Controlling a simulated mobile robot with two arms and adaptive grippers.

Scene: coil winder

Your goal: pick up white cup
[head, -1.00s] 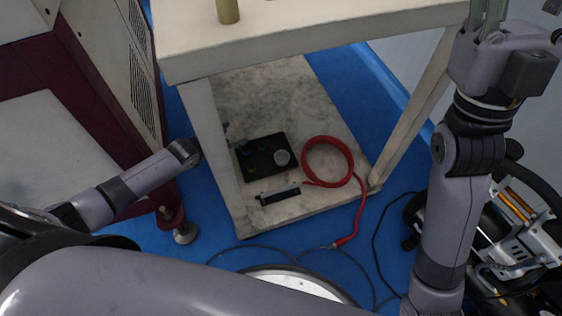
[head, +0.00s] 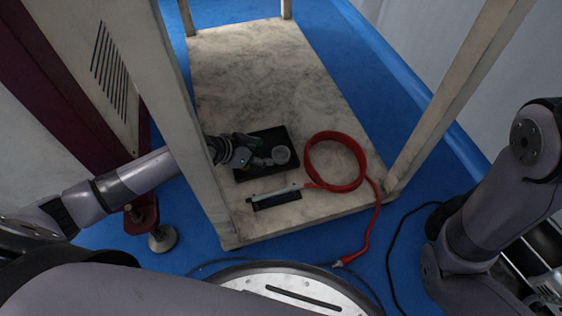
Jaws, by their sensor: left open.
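The white cup (head: 281,155), seen from above as a small pale round shape, sits on the right part of a black tray (head: 286,138) on the marbled lower shelf. My left gripper (head: 256,156) reaches in past the table's left front leg and is over the tray, just left of the cup. Its jaws are open and it holds nothing that I can see. Whether a fingertip touches the cup I cannot tell. My right arm shows at the right edge, but its gripper is out of the picture.
A red coiled hose (head: 334,187) lies right of the tray, its end running off the shelf. A thin dark bar (head: 276,200) lies in front of the tray. Pale table legs (head: 208,200) frame the shelf (head: 270,70). The back of the shelf is clear.

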